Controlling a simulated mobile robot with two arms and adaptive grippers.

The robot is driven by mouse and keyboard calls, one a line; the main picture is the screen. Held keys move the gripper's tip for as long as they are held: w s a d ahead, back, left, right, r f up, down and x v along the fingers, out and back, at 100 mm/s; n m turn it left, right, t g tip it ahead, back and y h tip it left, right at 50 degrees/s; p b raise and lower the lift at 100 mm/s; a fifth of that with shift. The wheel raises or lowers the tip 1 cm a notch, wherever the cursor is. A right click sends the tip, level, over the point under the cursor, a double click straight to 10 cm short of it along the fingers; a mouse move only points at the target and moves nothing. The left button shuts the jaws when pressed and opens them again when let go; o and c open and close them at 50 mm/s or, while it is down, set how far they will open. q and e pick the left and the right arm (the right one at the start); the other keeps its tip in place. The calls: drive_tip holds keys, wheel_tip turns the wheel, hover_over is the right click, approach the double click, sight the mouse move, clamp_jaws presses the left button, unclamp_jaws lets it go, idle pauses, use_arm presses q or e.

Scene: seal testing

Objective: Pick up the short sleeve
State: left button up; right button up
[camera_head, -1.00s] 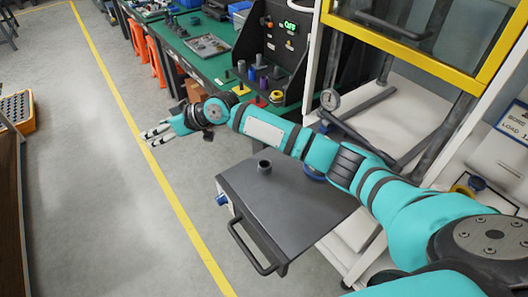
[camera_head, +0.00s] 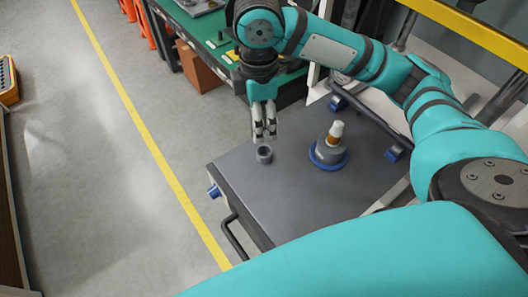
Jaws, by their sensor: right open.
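A short grey sleeve (camera_head: 264,155), a small hollow cylinder, stands upright on the dark grey cart top (camera_head: 300,205) near its far left edge. My right gripper (camera_head: 264,136) points down just above and behind the sleeve. Its fingers are open, with a narrow gap between them. The fingertips look close to the sleeve's rim, but I cannot tell whether they touch it. My left gripper is not in view.
A grey fixture with a blue base ring and a white and orange top (camera_head: 330,146) stands on the cart to the right of the sleeve. A green workbench (camera_head: 205,40) and a brown box (camera_head: 198,70) are behind. The cart's front area is clear.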

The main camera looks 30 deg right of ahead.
hover_over(264, 151)
drive_tip(key=f, duration=0.4)
drive_tip(key=a+f, duration=0.1)
drive_tip(key=f, duration=0.1)
drive_tip(key=shift+s+f, duration=0.1)
drive_tip(key=shift+s, duration=0.1)
drive_tip(key=shift+s+f, duration=0.1)
drive_tip(key=shift+f, duration=0.35)
drive_tip(key=f, duration=0.1)
drive_tip(key=f+p, duration=0.1)
drive_tip(key=f, duration=0.2)
drive_tip(key=shift+s+d+f, duration=0.15)
drive_tip(key=shift+s+d, duration=0.1)
drive_tip(key=shift+s, duration=0.15)
drive_tip(key=shift+f, duration=0.3)
drive_tip(key=c, duration=1.3)
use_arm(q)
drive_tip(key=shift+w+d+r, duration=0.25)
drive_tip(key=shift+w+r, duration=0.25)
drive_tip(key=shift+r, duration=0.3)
use_arm(e)
drive_tip(key=shift+r, duration=0.15)
